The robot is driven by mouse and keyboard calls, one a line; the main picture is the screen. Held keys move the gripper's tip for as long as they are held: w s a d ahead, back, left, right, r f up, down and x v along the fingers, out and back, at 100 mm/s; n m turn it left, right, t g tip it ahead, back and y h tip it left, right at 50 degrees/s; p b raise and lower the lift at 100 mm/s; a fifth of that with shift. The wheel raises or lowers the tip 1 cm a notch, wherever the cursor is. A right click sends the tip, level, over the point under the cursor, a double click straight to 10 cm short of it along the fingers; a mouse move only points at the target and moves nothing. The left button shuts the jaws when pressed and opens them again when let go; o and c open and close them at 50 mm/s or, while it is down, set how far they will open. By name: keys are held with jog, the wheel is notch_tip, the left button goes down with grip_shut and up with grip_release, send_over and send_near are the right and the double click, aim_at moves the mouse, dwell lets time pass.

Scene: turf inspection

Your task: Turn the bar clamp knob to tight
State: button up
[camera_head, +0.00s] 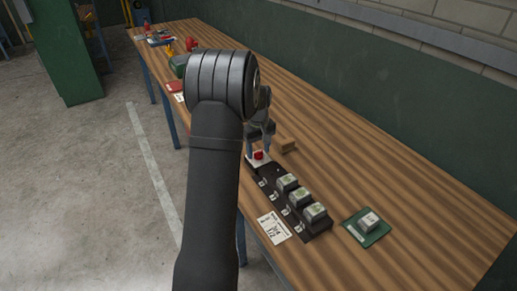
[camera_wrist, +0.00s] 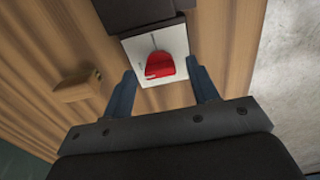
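The red knob (camera_wrist: 159,65) sits on a white plate (camera_wrist: 145,45) at the end of a dark bar in the wrist view. It also shows in the head view as a small red knob (camera_head: 258,155) at the far end of the dark rail. My gripper (camera_wrist: 163,85) is open in the wrist view, with one blue-grey finger on either side of the white plate. The knob lies between the fingers with a gap on both sides. In the head view my gripper (camera_head: 260,137) is just above the knob and partly hidden by my arm.
A wooden block (camera_head: 285,145) lies beside the knob. The dark rail (camera_head: 318,228) carries several grey-green blocks (camera_head: 300,196). A printed card (camera_head: 273,227) and a green pad with a block (camera_head: 375,236) lie nearby. Red and yellow items (camera_head: 168,49) stand at the far end. The table's right side is clear.

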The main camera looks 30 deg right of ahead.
jog(key=c, duration=0.9)
jog(key=shift+m, duration=0.3)
jog(key=m, duration=0.3)
jog(key=shift+m, duration=0.3)
jog(key=m, duration=0.4)
jog(key=shift+m, duration=0.3)
jog(key=m, duration=0.8)
jog(key=shift+m, duration=0.6)
